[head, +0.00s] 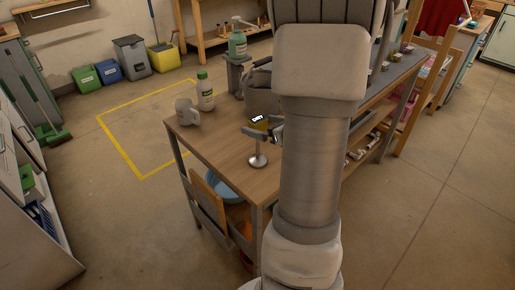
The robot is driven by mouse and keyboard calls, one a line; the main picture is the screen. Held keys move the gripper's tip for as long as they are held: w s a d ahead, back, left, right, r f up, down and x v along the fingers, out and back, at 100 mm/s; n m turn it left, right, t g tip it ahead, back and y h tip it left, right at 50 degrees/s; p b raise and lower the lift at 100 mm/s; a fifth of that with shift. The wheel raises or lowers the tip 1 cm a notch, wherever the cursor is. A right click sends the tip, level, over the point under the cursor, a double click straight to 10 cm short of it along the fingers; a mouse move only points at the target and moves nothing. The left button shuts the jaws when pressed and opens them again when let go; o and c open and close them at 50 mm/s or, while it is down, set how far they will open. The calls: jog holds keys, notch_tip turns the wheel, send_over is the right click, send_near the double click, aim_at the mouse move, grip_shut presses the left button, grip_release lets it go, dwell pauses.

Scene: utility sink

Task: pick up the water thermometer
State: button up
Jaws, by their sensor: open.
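A small silver item with a round disc and a thin stem (258,160) is on the near part of the wooden table. It looks like the water thermometer, but it is too small to be sure. My gripper (266,134) shows only in part, with grey fingers just left of my arm. It is open, close to the upper end of the stem. I cannot tell whether the stem is between the fingers or whether they touch it. My arm hides the rest of the gripper and part of the table.
A dark grey container (258,80) is behind. A blue bowl (225,186) is below.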

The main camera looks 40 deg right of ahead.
jog(key=x, duration=0.5)
jog(key=shift+w+d+b, duration=0.25)
jog(key=shift+w+b, duration=0.1)
jog(key=shift+w, duration=0.05)
grip_shut()
jog(key=shift+r, duration=0.1)
